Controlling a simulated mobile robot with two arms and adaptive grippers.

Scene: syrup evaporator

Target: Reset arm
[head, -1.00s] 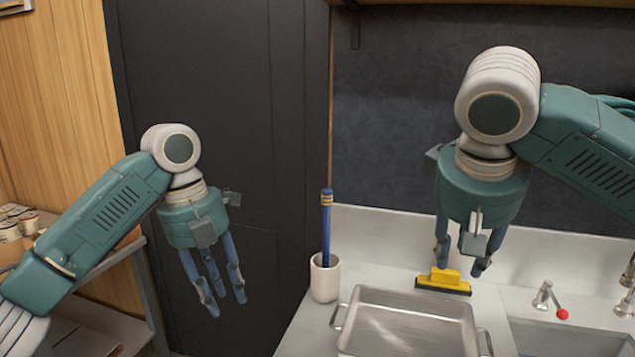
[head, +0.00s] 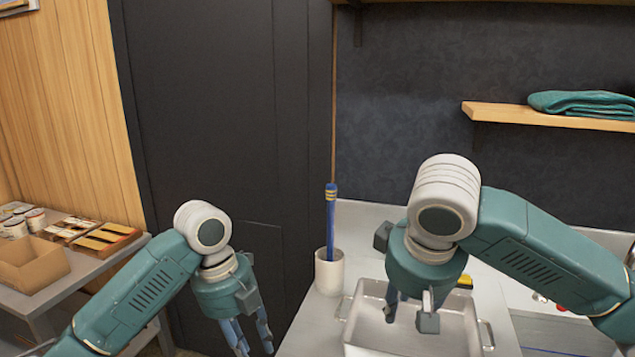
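My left gripper (head: 249,338) hangs fingers-down at the lower left, in front of the dark wall panel. Its fingers are spread and nothing is between them; the tips reach near the bottom edge of the picture. My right gripper (head: 408,304) points down over the metal pan (head: 365,336) on the counter. Its visible fingers stand apart and I see nothing held, though its body hides part of the space between them. A yellow tool (head: 465,281) on the counter shows just right of the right gripper, mostly hidden behind it.
A white cup (head: 328,272) holding a blue stick (head: 331,220) stands at the counter's left, behind the pan. A shelf (head: 550,116) with a folded green cloth (head: 582,102) is at upper right. A side table at left holds a cardboard box (head: 35,268), jars and packets.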

